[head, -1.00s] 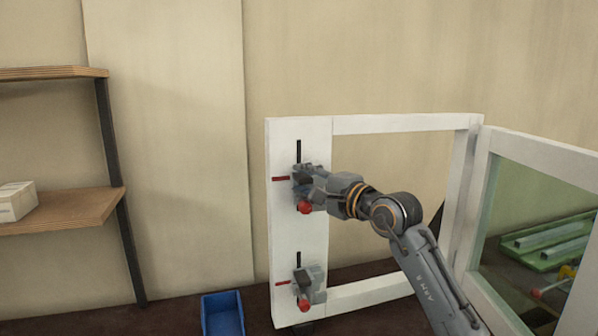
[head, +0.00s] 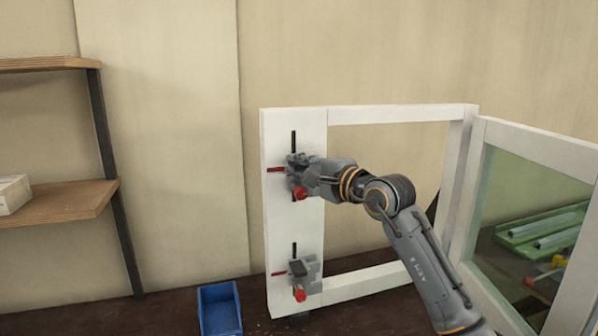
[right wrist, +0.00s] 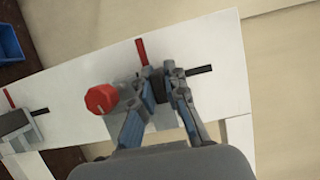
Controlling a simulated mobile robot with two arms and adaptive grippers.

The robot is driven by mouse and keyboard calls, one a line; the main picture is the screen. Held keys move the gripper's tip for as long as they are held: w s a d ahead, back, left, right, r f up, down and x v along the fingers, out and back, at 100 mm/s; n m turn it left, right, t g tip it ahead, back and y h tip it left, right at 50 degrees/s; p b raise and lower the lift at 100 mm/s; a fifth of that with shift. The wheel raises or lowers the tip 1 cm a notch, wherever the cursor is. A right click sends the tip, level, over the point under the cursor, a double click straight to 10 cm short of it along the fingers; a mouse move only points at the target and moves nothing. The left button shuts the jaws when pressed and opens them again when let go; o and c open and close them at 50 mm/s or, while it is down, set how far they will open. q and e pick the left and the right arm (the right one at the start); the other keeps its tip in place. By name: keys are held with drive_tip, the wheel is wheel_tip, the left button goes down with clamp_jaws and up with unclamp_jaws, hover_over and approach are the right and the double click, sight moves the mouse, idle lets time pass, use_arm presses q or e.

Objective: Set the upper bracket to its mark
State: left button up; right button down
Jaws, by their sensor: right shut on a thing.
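The upper bracket (head: 293,172) is a grey block on the slotted white post of the frame, with a red knob (head: 299,193) below it. A short red mark (head: 276,170) lies left of it, about level with its body. A black slot (head: 294,142) shows above it. My right gripper (head: 300,172) is shut on the upper bracket and hides much of it. In the right wrist view the fingers (right wrist: 158,82) close around the bracket (right wrist: 150,84), with the red knob (right wrist: 101,99) beside them and the red mark (right wrist: 142,52) close by. My left gripper is out of view.
A lower bracket (head: 304,272) with its own red knob and red mark (head: 278,274) sits further down the post (head: 281,220). A blue bin (head: 220,310) stands left of the frame. A glazed panel (head: 525,185) stands at right. A wooden shelf (head: 65,203) is at far left.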

drive_tip(key=shift+r, duration=0.7)
drive_tip(key=c, duration=1.4)
unclamp_jaws()
drive_tip(key=shift+o, duration=0.2)
drive_tip(key=shift+w+f, duration=0.1)
drive_tip(key=v, duration=1.2)
